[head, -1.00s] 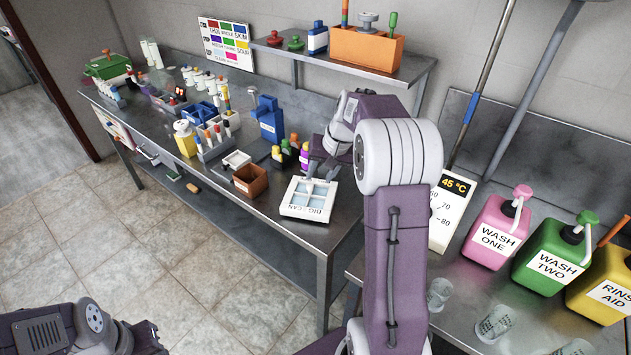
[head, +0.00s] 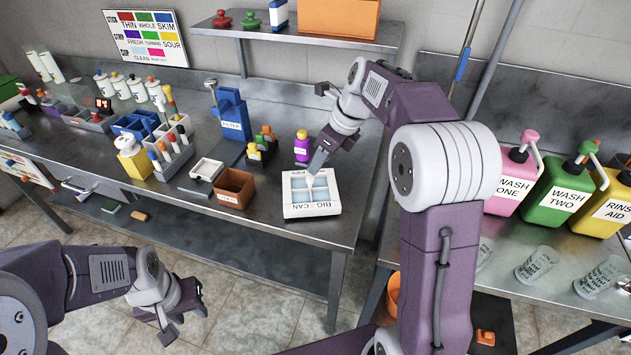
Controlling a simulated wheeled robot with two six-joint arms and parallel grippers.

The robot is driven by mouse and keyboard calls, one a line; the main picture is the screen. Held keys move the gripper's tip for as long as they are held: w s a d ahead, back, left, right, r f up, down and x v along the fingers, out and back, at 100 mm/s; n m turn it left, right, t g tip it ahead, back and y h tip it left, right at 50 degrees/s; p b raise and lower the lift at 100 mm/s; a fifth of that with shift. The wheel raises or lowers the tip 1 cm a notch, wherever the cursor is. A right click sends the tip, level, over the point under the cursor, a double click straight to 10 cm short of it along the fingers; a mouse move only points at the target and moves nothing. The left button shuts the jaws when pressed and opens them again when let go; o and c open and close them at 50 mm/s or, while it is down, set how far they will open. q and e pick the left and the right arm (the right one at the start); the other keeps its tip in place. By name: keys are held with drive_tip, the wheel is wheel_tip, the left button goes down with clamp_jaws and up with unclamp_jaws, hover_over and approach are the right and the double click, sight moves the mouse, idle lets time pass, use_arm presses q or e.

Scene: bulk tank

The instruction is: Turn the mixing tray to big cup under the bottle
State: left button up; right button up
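The mixing tray (head: 297,211) is a white square tray with pale blue compartments on the front right corner of the steel bench. Its front edge reads CAN at left and BIG at right; other lettering on its far side is too small to read. A purple bottle (head: 302,148) with a yellow cap stands just behind the tray. My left gripper (head: 185,318) is open and empty, low in front of the bench.
A brown box (head: 233,190) and a small white tray (head: 207,168) stand left of the mixing tray. Small capped bottles (head: 258,148) and a blue stand (head: 230,115) are behind them. Wash bottles (head: 563,185) and clear cups (head: 535,265) are on the right bench.

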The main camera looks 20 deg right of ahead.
sight(311, 178)
drive_tip(key=b+x, duration=0.2)
drive_tip(key=x, duration=0.6)
drive_tip(key=shift+f, duration=0.3)
drive_tip(key=shift+w+a+f, duration=0.1)
drive_tip(key=shift+a+f, duration=0.05)
drive_tip(key=shift+a, duration=0.05)
clamp_jaws()
drive_tip(key=shift+d, duration=0.1)
idle(0.7)
